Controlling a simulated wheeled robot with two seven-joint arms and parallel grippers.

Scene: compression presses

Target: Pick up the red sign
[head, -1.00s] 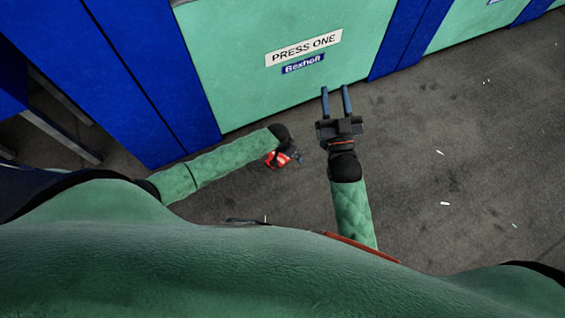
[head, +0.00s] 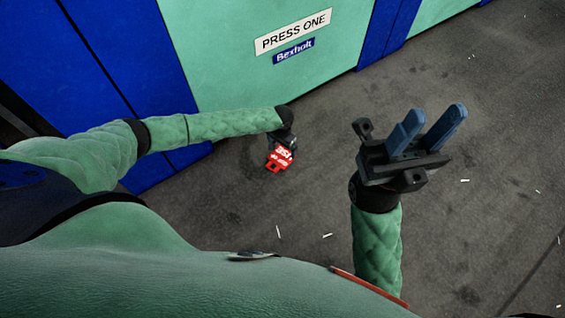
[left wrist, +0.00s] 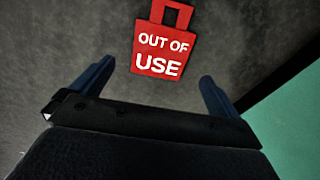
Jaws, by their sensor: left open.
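The red sign (head: 279,160) has white lettering and a loop handle, and it appears to lie on the grey floor in front of the press. In the left wrist view the sign (left wrist: 162,45) reads "OUT OF USE", with its handle at the top edge. My left gripper (head: 286,142) is just beside the sign in the head view, pointing down, with its fingers mostly hidden. In the left wrist view its two fingers (left wrist: 152,78) are spread apart, with the sign between and beyond them, not gripped. My right gripper (head: 437,112) is open and empty at the right.
The green press front (head: 230,75) labelled "PRESS ONE" stands behind the sign, with blue panels (head: 130,60) to its left. The floor (head: 500,150) to the right is mostly clear, with small white scraps.

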